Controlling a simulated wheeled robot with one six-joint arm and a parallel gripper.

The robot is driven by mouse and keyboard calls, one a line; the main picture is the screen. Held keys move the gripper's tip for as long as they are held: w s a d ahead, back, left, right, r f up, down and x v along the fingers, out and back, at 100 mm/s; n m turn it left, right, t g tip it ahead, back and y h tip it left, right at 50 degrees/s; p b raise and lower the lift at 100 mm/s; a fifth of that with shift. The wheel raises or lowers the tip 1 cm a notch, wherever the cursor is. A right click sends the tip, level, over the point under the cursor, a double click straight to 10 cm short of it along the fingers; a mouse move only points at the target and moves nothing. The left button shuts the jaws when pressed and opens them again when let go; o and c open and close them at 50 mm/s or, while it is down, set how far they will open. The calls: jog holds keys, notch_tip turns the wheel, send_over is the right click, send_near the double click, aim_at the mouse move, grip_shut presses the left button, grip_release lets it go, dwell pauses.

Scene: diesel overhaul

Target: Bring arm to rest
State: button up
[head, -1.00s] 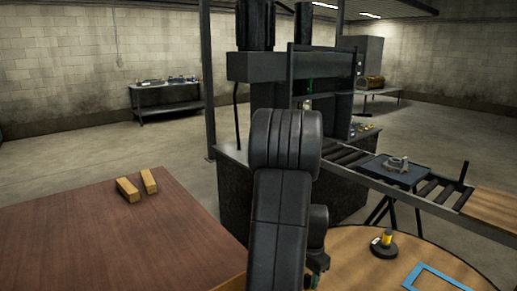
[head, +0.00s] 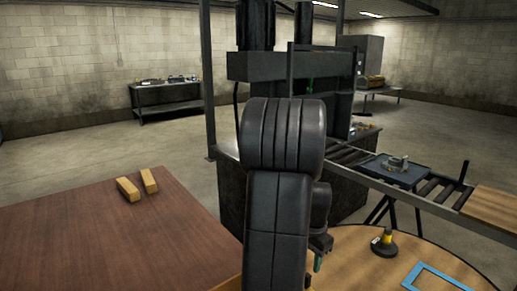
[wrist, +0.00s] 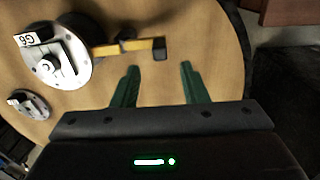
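My arm stands upright in the middle of the head view, in front of the press. My gripper (wrist: 158,82) shows in the wrist view with its two green fingers apart and nothing between them. It hangs above the round wooden table (wrist: 215,40). In the head view only a small green part of the gripper shows low beside my arm; the rest is hidden.
A round metal part with a tag (wrist: 58,58), a smaller disc (wrist: 30,104) and a yellow-handled tool (wrist: 135,48) lie on the round table. A blue frame (head: 437,279), a brown table (head: 110,235) with two wooden blocks (head: 138,185), a roller conveyor (head: 430,190) and a press (head: 270,68) stand around.

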notch_tip(320, 180, up, 7)
notch_tip(320, 180, down, 14)
jog(key=shift+f, duration=0.2)
jog(key=shift+s+a+r+n, duration=0.1)
jog(key=shift+s+a+n, duration=0.25)
jog(key=shift+n, duration=0.45)
jog(key=s+a+n+p, duration=0.2)
jog(key=s+n, duration=0.2)
jog(key=n, duration=0.5)
notch_tip(320, 180, up, 11)
jog(key=shift+s, duration=0.1)
